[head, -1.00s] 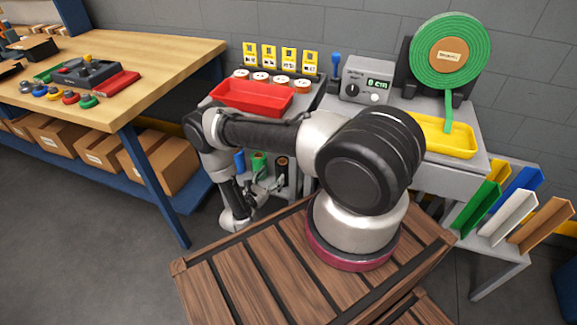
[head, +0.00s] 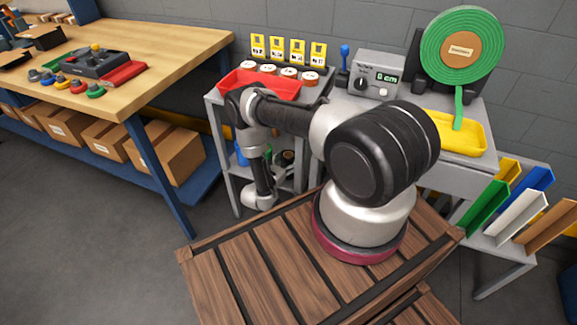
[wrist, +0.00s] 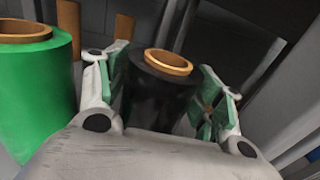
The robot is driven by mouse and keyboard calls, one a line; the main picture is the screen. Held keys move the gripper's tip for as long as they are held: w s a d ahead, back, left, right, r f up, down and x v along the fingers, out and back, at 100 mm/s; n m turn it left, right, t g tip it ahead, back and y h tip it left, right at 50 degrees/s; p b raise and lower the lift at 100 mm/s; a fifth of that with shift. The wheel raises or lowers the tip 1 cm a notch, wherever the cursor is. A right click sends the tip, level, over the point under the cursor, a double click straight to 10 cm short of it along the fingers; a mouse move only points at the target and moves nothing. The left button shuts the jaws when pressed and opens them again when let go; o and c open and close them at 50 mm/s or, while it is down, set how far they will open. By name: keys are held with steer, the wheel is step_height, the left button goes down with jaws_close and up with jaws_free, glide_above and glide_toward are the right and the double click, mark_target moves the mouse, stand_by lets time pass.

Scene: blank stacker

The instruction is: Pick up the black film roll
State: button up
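The black film roll (wrist: 158,100) stands upright in the wrist view, with a brown core at its top. My gripper (wrist: 165,97) has its two green-padded fingers on either side of the roll. The left finger is close to it, and a gap shows at the right finger. A green film roll (wrist: 38,95) stands just left of the gripper. In the head view the black roll (head: 288,158) is partly visible on the lower shelf of the grey cart, behind my arm. My gripper's fingers are hidden there.
A red tray (head: 262,84) and several small rolls sit on the cart's top. A blue roll (head: 241,155) stands on its lower shelf. The cart's leg (head: 229,175) is near my arm. A wooden workbench (head: 150,55) stands at left, with open floor before it.

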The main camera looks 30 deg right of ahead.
steer(key=c, duration=0.8)
steer(key=shift+r, duration=0.1)
